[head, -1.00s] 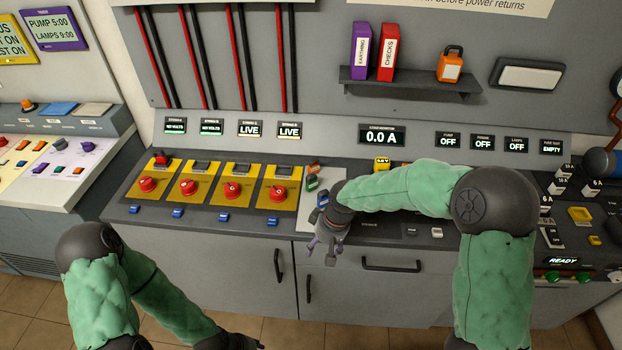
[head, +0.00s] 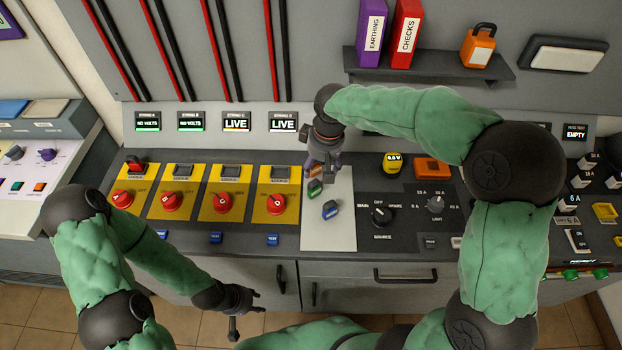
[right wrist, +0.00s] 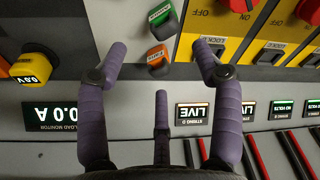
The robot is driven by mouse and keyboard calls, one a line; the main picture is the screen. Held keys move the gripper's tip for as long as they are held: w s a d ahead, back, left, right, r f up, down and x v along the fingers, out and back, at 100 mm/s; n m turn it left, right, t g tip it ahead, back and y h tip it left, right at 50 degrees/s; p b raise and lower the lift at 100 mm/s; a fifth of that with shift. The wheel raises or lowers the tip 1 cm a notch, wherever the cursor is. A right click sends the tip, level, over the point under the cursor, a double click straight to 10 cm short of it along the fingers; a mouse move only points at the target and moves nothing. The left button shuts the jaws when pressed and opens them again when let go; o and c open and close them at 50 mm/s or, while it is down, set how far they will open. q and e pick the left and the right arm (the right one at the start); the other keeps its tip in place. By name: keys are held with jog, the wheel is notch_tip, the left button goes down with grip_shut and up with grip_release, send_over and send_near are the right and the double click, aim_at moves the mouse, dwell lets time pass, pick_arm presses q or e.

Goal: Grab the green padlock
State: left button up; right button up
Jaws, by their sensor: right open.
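The green padlock (head: 314,188) lies on a pale mat (head: 343,235) on the console, between an orange padlock (head: 317,171) behind it and a blue padlock (head: 330,210) in front. My right gripper (head: 319,172) is open and empty above the mat's far part, partly covering the orange padlock. In the right wrist view the green padlock (right wrist: 160,16) is at the top edge, beyond the fingertips; the orange padlock (right wrist: 157,58) lies between the fingers' lines. My left gripper (head: 250,302) hangs low in front of the cabinet, away from the padlocks; its jaw opening is unclear.
Yellow panels with red rotary switches (head: 222,203) stand left of the mat. A shelf (head: 430,66) with binders and an orange padlock (head: 478,45) hangs above.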

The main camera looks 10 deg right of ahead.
aim_at(315, 182)
jog(key=f, duration=0.1)
jog(key=f+b, duration=0.1)
jog(key=f, duration=0.3)
jog(key=shift+w+a+f, duration=0.15)
jog(key=shift+w+a, duration=0.05)
jog(key=shift+w, duration=0.05)
jog(key=shift+a+f+b, duration=0.15)
jog(key=shift+f+b, duration=0.3)
jog(key=shift+f, duration=0.1)
jog(key=f, duration=0.1)
jog(key=f+b, duration=0.1)
jog(key=f, duration=0.2)
jog(key=shift+w+a+b, duration=0.2)
jog(key=shift+a+b, duration=0.1)
jog(key=shift+a, duration=0.05)
grip_shut()
